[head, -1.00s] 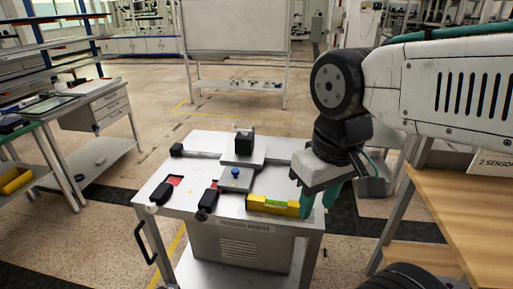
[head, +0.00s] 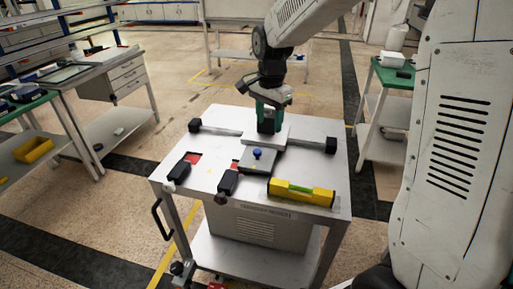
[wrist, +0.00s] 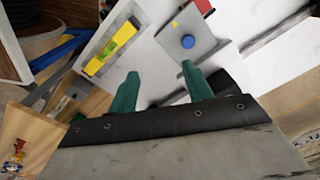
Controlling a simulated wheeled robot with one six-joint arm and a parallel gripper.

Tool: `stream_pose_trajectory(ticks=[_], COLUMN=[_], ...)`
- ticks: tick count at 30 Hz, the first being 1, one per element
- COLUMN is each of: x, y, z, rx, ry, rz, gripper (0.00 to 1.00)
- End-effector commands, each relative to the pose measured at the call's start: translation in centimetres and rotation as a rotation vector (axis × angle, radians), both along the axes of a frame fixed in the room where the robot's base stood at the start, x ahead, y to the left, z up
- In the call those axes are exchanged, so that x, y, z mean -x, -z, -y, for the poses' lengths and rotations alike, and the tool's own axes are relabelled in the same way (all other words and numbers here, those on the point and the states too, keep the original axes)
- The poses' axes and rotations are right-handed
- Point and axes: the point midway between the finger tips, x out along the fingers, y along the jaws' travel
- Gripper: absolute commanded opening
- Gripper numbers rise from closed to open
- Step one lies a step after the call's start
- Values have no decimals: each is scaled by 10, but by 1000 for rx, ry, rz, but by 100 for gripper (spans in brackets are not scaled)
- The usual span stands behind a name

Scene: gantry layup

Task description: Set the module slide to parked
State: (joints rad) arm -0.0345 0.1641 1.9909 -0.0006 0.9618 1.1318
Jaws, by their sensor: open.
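The module slide is a grey carriage plate (head: 275,135) on a dark rail across the metal cart top (head: 323,165). A black block stands on the carriage, mostly hidden by my gripper in the head view. My gripper (head: 268,122) is above the carriage with its green fingers pointing down at the block. In the wrist view its two fingers (wrist: 159,70) are apart, with pale surface between them. I cannot tell whether they surround the block. A grey plate with a blue knob (head: 257,153) sits in front of the carriage; the knob also shows in the wrist view (wrist: 188,41).
Black end blocks stand at the rail's left (head: 194,125) and right (head: 331,145). A yellow level (head: 300,192) lies at the front right. A green-topped table (head: 393,75) stands at right.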

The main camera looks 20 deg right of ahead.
Motion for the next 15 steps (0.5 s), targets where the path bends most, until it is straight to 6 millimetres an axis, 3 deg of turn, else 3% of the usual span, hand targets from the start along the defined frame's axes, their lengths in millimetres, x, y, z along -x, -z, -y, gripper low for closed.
stream_pose_trajectory(ticks=[1,3,6,15], x=[-17,-36,-55,-69], y=[18,36,56,89], z=[-3,-6,-9,-12], rx=[0,-2,-3,-2], ry=[57,132,212,280], rz=[-13,-17,-22,-27], gripper=[50,50,50,50])
